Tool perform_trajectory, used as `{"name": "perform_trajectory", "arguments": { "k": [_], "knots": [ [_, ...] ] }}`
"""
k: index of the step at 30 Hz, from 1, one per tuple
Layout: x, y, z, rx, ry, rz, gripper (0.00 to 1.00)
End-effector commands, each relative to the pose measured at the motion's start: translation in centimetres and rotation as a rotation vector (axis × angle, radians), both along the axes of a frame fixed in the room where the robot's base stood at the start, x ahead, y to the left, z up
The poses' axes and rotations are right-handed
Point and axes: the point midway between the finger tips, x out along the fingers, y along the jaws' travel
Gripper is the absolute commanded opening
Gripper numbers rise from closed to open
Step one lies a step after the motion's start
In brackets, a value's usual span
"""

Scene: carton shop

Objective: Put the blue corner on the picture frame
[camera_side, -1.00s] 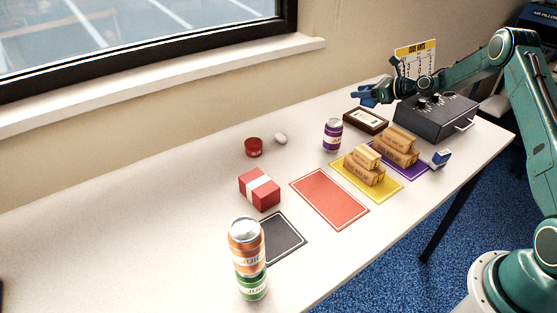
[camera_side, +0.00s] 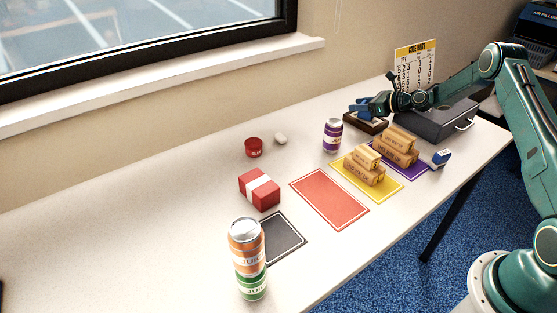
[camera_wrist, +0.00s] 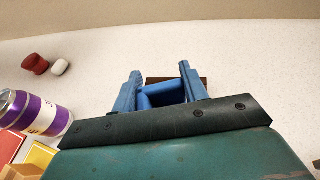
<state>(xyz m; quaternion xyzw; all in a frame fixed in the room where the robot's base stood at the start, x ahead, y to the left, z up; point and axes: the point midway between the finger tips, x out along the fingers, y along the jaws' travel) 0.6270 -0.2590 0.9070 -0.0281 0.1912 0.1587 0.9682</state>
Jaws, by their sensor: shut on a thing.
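My gripper (camera_side: 364,107) is low over the far part of the table, right above the picture frame (camera_side: 374,128). In the wrist view my gripper (camera_wrist: 160,72) has two blue fingers shut on the blue corner (camera_wrist: 163,96), which sits between them. The brown edge of the picture frame (camera_wrist: 157,80) shows just beyond the corner. The frame lies flat, and my gripper hides part of it. I cannot tell whether the corner touches the frame.
A purple can (camera_side: 333,135) stands left of the frame. A dark metal box (camera_side: 440,121) is close on the right. Boxes stand on the yellow mat (camera_side: 392,194) and purple mat (camera_side: 412,174). The red mat (camera_side: 330,200) is bare. Stacked cans (camera_side: 248,258) stand in front.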

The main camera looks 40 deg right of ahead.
Motion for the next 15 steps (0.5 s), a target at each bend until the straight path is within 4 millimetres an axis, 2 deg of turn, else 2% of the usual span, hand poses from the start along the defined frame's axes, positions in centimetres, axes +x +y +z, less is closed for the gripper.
{"name": "perform_trajectory", "arguments": {
  "k": [6,7,9,10,15],
  "knots": [
    [0.00,0.01,-0.31,0.000,0.000,0.000,0.12],
    [0.00,0.00,-0.28,0.000,0.000,0.000,0.47],
    [0.00,0.00,-0.27,0.000,0.000,0.000,0.61],
    [0.01,0.00,-0.27,0.000,0.000,0.000,0.65],
    [-0.01,0.01,-0.27,0.000,0.000,0.000,0.65]
  ]
}}
